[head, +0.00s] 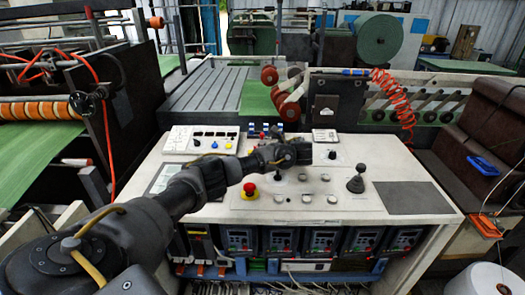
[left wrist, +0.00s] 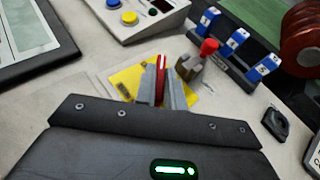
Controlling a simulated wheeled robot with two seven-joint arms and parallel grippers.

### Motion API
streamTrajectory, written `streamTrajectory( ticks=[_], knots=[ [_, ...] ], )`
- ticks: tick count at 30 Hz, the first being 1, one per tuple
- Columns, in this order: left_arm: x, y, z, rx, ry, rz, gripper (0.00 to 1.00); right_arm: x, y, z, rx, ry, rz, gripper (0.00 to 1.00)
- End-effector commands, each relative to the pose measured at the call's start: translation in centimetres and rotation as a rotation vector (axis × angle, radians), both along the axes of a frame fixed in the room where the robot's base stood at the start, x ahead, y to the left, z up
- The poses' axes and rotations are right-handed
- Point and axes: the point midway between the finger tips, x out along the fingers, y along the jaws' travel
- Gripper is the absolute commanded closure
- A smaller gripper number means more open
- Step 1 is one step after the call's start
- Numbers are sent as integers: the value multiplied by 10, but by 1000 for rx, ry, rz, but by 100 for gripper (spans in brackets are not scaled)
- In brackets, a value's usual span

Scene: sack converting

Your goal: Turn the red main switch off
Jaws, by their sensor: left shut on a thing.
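The red main switch handle (left wrist: 160,84) stands on a yellow plate (left wrist: 128,80) on the console top, seen in the left wrist view. My left gripper (left wrist: 162,88) has its two grey fingers on either side of the handle, shut on it. The fingers hide much of the switch and part of the plate. In the head view my left gripper (head: 297,152) is low over the middle of the console and hides the switch. My right gripper is not in view.
The console (head: 335,208) carries a red mushroom button (head: 249,188) on yellow, a black joystick (head: 356,182) and several small knobs. Beside the handle are a red-topped lever (left wrist: 208,47) and blue-and-white rocker switches (left wrist: 236,41). A dark pad (head: 412,197) lies at the right.

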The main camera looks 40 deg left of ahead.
Motion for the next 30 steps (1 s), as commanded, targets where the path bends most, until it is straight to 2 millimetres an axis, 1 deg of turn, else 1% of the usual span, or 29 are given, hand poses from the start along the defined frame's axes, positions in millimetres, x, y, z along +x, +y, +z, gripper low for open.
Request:
streamTrajectory(
  ticks=[16, 17, 21, 22, 30],
  knots=[
    [0, 1, -1, 0, 0, 26, 100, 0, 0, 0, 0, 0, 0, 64],
    [0, 1, -1, 0, 0, 26, 88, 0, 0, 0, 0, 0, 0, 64],
    [0, 1, -1, 0, 1, 26, 70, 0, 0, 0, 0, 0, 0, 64],
    [0, 1, 0, 0, 0, 25, 67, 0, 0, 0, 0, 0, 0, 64],
    [0, 0, 0, 0, 0, 24, 67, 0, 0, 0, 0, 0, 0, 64]
  ],
)
